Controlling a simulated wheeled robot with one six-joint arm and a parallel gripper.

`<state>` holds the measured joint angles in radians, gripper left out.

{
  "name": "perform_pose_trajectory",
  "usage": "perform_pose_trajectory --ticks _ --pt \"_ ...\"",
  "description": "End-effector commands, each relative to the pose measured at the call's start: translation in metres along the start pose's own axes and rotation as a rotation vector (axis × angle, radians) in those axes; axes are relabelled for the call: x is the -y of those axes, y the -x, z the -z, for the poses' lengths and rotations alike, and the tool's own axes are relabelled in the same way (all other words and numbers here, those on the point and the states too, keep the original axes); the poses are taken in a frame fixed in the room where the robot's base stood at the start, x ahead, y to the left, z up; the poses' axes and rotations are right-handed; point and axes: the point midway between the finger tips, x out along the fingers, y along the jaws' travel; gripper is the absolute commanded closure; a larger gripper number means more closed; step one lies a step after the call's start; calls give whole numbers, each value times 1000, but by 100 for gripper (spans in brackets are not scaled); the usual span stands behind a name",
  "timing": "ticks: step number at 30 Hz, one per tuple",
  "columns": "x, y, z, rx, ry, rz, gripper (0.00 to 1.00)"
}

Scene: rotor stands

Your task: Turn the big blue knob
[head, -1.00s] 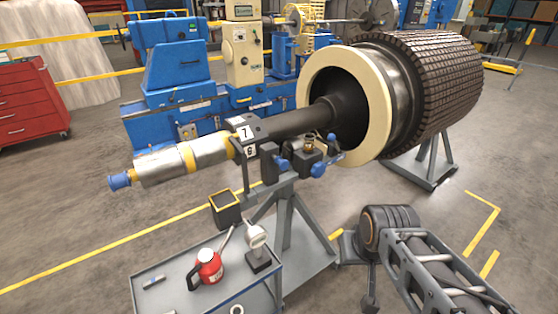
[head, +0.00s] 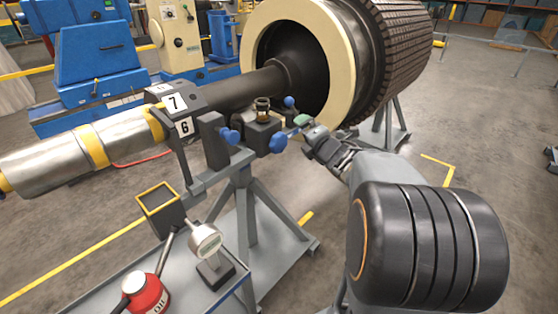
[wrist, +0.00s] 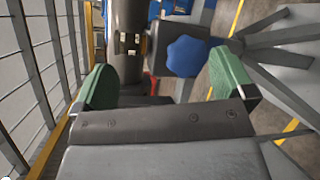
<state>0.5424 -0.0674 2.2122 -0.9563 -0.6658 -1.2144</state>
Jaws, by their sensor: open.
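A faceted blue knob (head: 278,142) sits on the dark block below the brass cup of the rotor stand. It appears to be the knob in the wrist view (wrist: 187,56), mounted on a dark block. Another blue knob (head: 230,136) is to its left, and a smaller one (head: 289,101) is above right. My gripper (head: 304,126) is just right of the block in the head view. In the wrist view, its green-padded fingers (wrist: 163,72) are apart, with the knob ahead and nearer the right finger. No contact shows. One finger is partly hidden in the head view.
The rotor shaft (head: 228,92) and its cream ring (head: 336,68) are close behind. A cart (head: 198,282) with a gauge (head: 205,243) and a red oil can (head: 146,294) stands front left. Stand legs spread below. The floor at right is open.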

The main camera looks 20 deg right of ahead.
Motion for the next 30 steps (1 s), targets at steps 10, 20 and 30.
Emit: perform_pose_trajectory --ticks 10,20,30 --pt "67 7 16 -226 525 -321 0" --pt "64 -15 30 -263 595 -386 0" --pt "46 -74 52 -261 593 -384 0"
